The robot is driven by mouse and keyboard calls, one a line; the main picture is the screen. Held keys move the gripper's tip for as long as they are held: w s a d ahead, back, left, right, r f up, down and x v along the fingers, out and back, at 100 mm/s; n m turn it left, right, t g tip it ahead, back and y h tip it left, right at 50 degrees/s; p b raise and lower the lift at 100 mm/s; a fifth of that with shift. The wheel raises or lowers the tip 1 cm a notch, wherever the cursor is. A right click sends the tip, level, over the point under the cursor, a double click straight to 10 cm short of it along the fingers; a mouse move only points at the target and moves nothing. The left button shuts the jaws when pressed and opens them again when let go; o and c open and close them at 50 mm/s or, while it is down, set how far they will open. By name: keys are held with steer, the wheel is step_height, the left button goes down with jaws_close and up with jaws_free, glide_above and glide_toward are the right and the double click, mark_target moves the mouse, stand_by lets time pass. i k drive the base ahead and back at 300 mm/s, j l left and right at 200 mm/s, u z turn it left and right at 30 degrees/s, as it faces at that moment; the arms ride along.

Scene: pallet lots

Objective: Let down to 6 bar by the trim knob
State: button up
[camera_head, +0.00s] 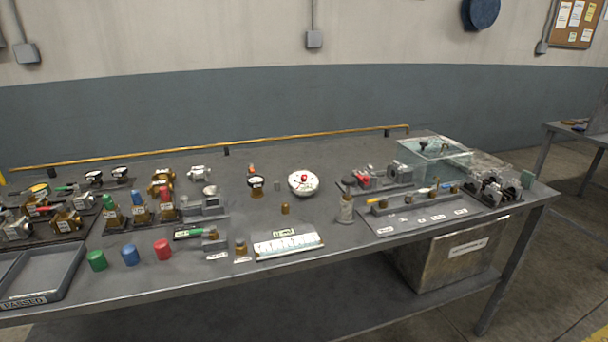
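A round white dial-like piece (296,190) with a red centre stands at the middle of the bench. Left of it is a small gauge-like piece (256,184) with a dark rim and a brass base. A small brass knob-like piece (285,209) stands in front of the white one. I cannot tell which piece is the trim knob, and no pressure reading is legible. My gripper is not in view.
Valves and fittings crowd the bench's left, behind a tray labelled PASSED (40,298). Green (97,261), blue (130,255) and red (162,250) cylinders stand near the front edge. A white scale sheet (288,245) lies front centre. A clear tank (435,160) stands back right.

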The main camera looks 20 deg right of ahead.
mark_target(286, 210)
steer(key=i+l, duration=0.1)
steer(key=i, duration=0.3)
steer(key=i+l, duration=0.15)
steer(key=i, duration=0.25)
steer(key=j+u, duration=0.1)
steer(key=u, duration=0.15)
steer(key=i+j+u, duration=0.1)
steer(key=u, duration=0.2)
